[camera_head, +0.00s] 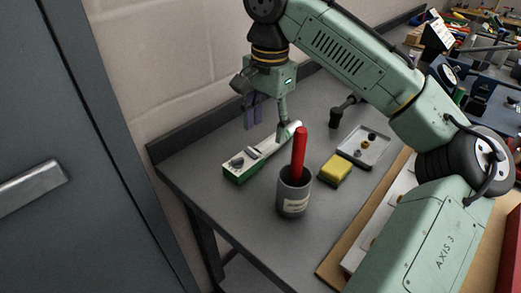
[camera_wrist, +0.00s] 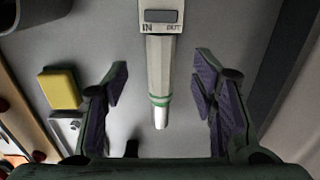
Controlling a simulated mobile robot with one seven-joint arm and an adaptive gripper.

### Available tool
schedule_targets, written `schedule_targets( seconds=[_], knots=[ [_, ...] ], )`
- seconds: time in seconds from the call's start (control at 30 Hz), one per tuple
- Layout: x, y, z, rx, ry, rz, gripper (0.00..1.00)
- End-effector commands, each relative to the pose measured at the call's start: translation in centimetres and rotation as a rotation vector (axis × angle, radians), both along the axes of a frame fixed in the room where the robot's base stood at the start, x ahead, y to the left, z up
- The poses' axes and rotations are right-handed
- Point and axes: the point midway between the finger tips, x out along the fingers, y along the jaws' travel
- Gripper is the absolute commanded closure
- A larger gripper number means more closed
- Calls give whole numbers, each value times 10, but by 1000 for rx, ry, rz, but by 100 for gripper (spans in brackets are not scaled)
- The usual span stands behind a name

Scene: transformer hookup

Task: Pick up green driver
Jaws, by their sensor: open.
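A white and green tool (camera_head: 247,160) lies on the grey table in the head view; it is the only green hand tool I make out. In the wrist view this tool (camera_wrist: 160,62) shows a pale body marked IN and OUT, a dark switch, a green band and a white tip. My gripper (camera_head: 268,117) is open and empty above it. In the wrist view the two fingers of my gripper (camera_wrist: 160,86) stand apart on either side of the tool's narrow end, apparently not touching it. No other green driver shows clearly.
A grey cup (camera_head: 293,196) with a red-handled tool (camera_head: 299,152) stands close in front. A yellow sponge (camera_head: 336,169), a small tray (camera_head: 364,146) with small parts and a dark tool (camera_head: 343,111) lie to the right. A wall (camera_head: 165,65) runs behind the table's raised edge.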

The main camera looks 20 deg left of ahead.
Motion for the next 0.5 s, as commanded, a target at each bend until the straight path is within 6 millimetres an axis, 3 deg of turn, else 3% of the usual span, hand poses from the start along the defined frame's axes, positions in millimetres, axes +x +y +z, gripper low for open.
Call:
schedule_targets(
  seconds=[0.17,0.5],
  knots=[
    [-1,0,-12,0,1,0,48],
    [-3,3,-56,1,1,1,48]
  ],
)
